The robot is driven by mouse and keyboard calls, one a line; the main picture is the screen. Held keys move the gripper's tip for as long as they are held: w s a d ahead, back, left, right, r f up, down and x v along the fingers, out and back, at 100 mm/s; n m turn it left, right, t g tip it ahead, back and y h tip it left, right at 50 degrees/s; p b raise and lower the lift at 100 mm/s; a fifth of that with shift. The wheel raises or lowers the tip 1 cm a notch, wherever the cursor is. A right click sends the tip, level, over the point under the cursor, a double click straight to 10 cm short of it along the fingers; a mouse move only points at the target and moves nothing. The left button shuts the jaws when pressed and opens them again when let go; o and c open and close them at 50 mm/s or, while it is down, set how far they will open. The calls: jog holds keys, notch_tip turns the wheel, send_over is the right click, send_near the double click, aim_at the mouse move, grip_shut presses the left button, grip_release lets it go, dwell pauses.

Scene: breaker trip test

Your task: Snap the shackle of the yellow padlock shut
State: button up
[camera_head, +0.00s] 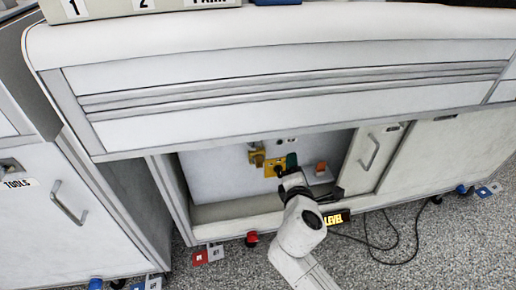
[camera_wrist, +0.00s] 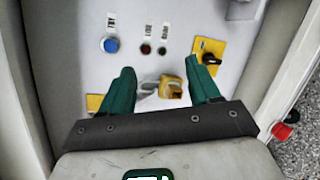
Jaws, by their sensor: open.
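The yellow padlock (camera_wrist: 172,87) shows in the wrist view as a small yellow block between my green fingers. A grey piece, perhaps its shackle, lies just left of it; I cannot tell whether it is closed. My gripper (camera_wrist: 160,70) is open, with one finger on each side of the padlock and a visible gap to each. In the head view my gripper (camera_head: 291,172) reaches into the open cabinet bay, beside yellow fittings. There I cannot tell which one is the padlock, and my wrist hides part of the bay.
The panel has a blue button (camera_wrist: 109,44), small dark buttons (camera_wrist: 162,50) and a black knob on a yellow plate (camera_wrist: 208,59). Cabinet walls stand close on both sides. A sliding door (camera_head: 372,155) is right of the bay. A LEVEL sign (camera_head: 334,220) and cable are near my arm.

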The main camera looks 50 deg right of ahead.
jog(key=w+a+f+n+t+y, duration=0.1)
jog(key=w+a+n+t, duration=0.2)
jog(key=n, duration=0.5)
jog(key=w+a+n+t+y, duration=0.15)
jog(key=w+n, duration=0.25)
jog(key=n, duration=0.4)
jog(key=shift+t+h, duration=0.35)
jog(key=shift+h, duration=0.1)
jog(key=b+x, duration=0.2)
jog(key=x, duration=0.9)
jog(key=shift+d+f, duration=0.15)
jog(key=shift+d, duration=0.05)
jog(key=shift+c, duration=0.2)
grip_shut()
